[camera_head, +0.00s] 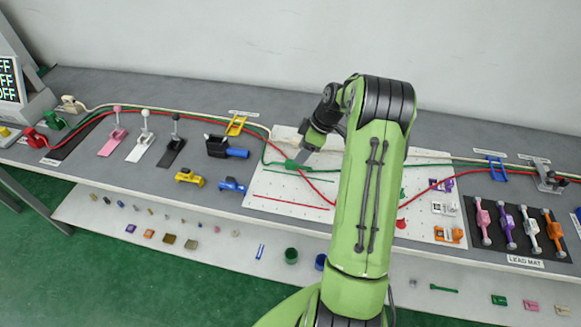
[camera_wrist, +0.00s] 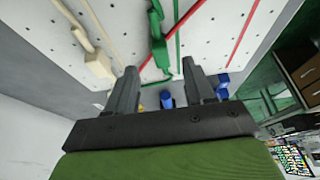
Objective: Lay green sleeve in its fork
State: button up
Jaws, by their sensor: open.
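The green sleeve (camera_head: 292,165) sits on the green cable over the left part of the white perforated board (camera_head: 262,200). In the wrist view the green sleeve (camera_wrist: 160,52) lies just beyond the gap between my fingertips, with the cable running from its ends. My gripper (camera_head: 304,152) is open and points down at the sleeve; in the wrist view its two fingers (camera_wrist: 160,75) are apart with nothing clearly gripped. Whether a finger touches the sleeve cannot be told. I cannot make out the sleeve's fork; my arm hides part of the board.
A cream block (camera_wrist: 99,64) on a cream cable and a red cable lie near the sleeve. A yellow bracket (camera_head: 236,125) and a black-and-blue fixture (camera_head: 227,148) stand left of the board. A blue bracket (camera_head: 497,168) and a lead mat (camera_head: 518,240) are at the right.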

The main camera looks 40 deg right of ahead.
aim_at(292, 165)
jog(key=b+x, duration=0.1)
jog(key=x, duration=0.5)
jog(key=shift+w+a+f, duration=0.15)
jog(key=shift+w+a, duration=0.1)
jog(key=shift+s, duration=0.1)
grip_shut()
